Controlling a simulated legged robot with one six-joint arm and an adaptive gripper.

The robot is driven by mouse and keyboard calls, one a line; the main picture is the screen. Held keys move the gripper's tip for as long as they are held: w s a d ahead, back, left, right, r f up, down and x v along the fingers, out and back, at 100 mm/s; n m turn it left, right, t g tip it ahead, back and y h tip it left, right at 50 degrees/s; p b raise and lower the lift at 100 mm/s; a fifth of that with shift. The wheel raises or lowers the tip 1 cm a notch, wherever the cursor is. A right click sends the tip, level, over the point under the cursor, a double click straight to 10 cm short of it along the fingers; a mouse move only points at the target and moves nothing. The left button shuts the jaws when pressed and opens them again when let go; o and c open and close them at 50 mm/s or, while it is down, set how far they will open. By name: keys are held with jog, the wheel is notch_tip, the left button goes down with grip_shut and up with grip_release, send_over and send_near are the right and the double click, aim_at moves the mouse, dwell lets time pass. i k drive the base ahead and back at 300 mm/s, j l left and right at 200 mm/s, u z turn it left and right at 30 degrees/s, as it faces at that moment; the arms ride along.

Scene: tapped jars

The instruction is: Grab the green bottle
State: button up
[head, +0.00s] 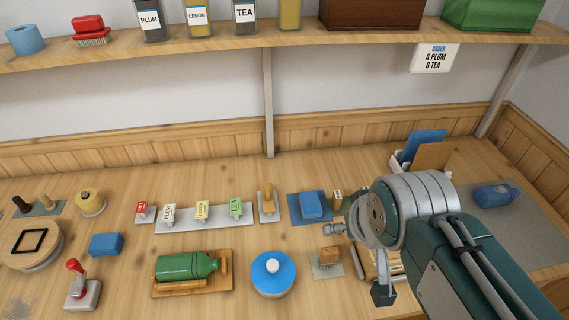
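The green bottle (187,266) lies on its side in a wooden cradle (222,286) at the lower left middle of the counter, its neck toward the right. My gripper (359,262) is right of it, well apart, beyond the blue-lidded round jar. Its two finger ends show apart, one at the left and one lower down, with nothing seen held between them. The wrist hides part of the gripper.
The blue-lidded jar (273,274) stands between bottle and gripper. A brush (329,259) and a wooden rack (378,264) are close to the gripper. A blue sponge (106,244) and red-handled stamp (80,284) are left of the bottle. Labelled tags (203,211) stand behind it.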

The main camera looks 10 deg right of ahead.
aim_at(183, 267)
jog(key=k+l+u, duration=0.1)
jog(key=u, duration=0.4)
jog(key=k+l+u, duration=0.1)
jog(key=u, duration=0.4)
jog(key=k+l+u, duration=0.1)
jog(key=u, duration=0.4)
jog(key=j+z, duration=0.1)
jog(key=j, duration=0.85)
jog(key=i+j+z, duration=0.15)
jog(key=i+j, duration=0.3)
jog(key=j, duration=0.15)
